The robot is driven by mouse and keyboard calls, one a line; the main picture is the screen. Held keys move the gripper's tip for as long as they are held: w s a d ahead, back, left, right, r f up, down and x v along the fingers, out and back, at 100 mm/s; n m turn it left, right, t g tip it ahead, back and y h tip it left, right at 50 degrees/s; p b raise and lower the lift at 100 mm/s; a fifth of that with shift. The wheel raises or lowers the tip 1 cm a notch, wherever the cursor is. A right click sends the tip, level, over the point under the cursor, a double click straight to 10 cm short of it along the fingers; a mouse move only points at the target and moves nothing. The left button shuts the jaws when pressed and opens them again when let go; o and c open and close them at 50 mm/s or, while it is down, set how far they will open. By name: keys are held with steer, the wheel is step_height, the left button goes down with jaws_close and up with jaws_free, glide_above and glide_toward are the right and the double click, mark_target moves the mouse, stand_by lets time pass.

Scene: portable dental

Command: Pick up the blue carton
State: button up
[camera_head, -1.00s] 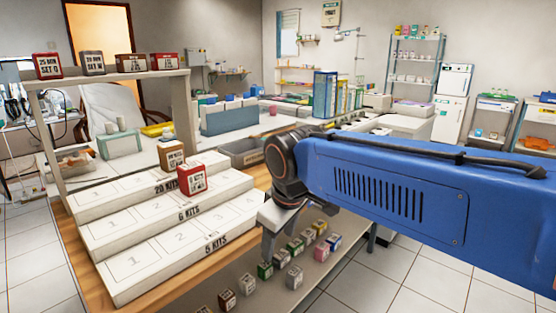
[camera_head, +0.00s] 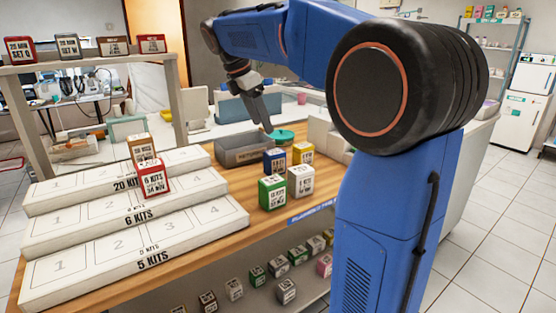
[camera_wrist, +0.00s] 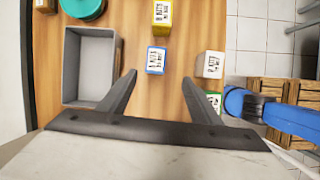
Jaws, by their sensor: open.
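The blue carton (camera_head: 275,161) stands on the wooden counter in the head view, behind a green carton (camera_head: 272,193) and a white carton (camera_head: 301,180), with a yellow carton (camera_head: 303,152) beside it. In the wrist view the blue carton (camera_wrist: 156,60) shows its white labelled top, ahead of and between my open fingers. My gripper (camera_wrist: 158,85) is open and empty. In the head view my gripper (camera_head: 266,128) hangs above the counter, up and slightly left of the blue carton, apart from it.
A grey bin (camera_head: 243,149) lies left of the cartons, with a teal round lid (camera_head: 284,136) behind. White stepped kit racks (camera_head: 130,235) fill the counter's left side, holding a red carton (camera_head: 154,178) and a brown one. Several cartons stand on the lower shelf (camera_head: 215,282).

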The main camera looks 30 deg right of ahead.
glide_toward(279, 161)
steer(key=shift+n, duration=0.3)
steer(key=d+f, duration=0.1)
steer(key=w+d+f, duration=0.1)
steer(key=f, duration=0.1)
steer(key=w+d+f, duration=0.1)
steer(key=shift+f, duration=0.35)
steer(key=shift+x, duration=3.1)
steer(key=shift+w+a, duration=0.1)
steer(key=shift+a, duration=0.05)
steer(key=c, duration=1.1)
